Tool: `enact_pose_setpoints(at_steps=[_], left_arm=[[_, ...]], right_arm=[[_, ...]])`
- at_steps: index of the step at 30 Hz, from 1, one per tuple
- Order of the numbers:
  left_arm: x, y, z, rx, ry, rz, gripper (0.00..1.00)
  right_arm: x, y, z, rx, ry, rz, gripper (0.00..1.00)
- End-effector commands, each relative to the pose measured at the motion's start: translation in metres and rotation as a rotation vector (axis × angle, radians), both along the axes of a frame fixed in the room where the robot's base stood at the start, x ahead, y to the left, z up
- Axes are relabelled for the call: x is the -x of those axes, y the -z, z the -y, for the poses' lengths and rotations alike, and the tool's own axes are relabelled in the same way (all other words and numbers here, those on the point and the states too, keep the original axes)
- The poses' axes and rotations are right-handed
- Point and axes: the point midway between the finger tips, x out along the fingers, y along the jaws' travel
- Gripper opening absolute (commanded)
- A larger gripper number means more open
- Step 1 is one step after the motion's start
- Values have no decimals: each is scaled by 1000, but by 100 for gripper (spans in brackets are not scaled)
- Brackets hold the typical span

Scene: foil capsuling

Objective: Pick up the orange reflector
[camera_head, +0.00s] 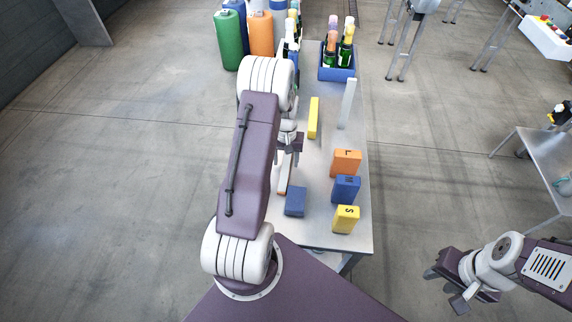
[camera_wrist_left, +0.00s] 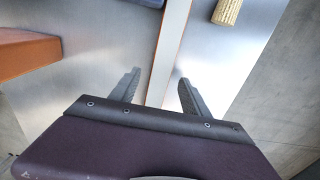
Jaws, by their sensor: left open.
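A long pale strip with orange edges (camera_head: 284,174), which looks like the orange reflector, lies on the metal table, partly hidden by my left arm in the head view. In the left wrist view the strip (camera_wrist_left: 171,45) runs from the top edge down between my fingers. My left gripper (camera_head: 291,147) is over the table at the strip's far end. In the left wrist view its two fingers (camera_wrist_left: 158,92) are apart, one on each side of the strip, not closed on it. My right gripper (camera_head: 447,287) is open and empty, off the table at lower right.
Blue (camera_head: 295,201), orange (camera_head: 345,163), dark blue (camera_head: 346,188) and yellow (camera_head: 345,219) blocks stand nearby. A yellow bar (camera_head: 313,118) and grey bar (camera_head: 347,103) lie farther back. A blue crate (camera_head: 337,74) holds bottles. A ribbed tan piece (camera_wrist_left: 227,12) lies beside the strip.

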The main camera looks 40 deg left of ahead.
Motion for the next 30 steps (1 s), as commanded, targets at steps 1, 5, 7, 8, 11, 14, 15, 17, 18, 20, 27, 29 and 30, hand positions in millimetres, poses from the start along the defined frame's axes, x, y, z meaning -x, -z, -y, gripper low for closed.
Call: enact_pose_setpoints(at_steps=[1,5,7,8,11,14,15,17,18,20,27,29,30], left_arm=[[0,5,0,0,0,-1,55],[0,9,0,0,0,1,55],[0,9,0,0,0,1,55],[0,9,0,0,0,1,55],[0,9,0,0,0,1,35],[0,9,0,0,0,1,7],[0,9,0,0,0,1,0],[0,9,0,0,0,1,0],[0,9,0,0,0,1,0],[0,9,0,0,0,1,0],[-1,-1,0,-2,0,4,0],[-1,-9,0,-2,0,4,0],[-1,-15,-1,-3,0,5,0]], right_arm=[[0,0,0,0,0,0,36],[0,0,0,0,0,0,36],[0,0,0,0,0,0,36],[0,0,0,0,0,0,36],[0,0,0,0,0,0,36],[0,0,0,0,0,0,36],[0,0,0,0,0,0,36],[0,0,0,0,0,0,36],[0,0,0,0,0,0,36],[0,0,0,0,0,0,36],[0,1,0,0,0,0,36],[0,1,0,0,0,0,36],[0,2,0,0,0,0,36]])
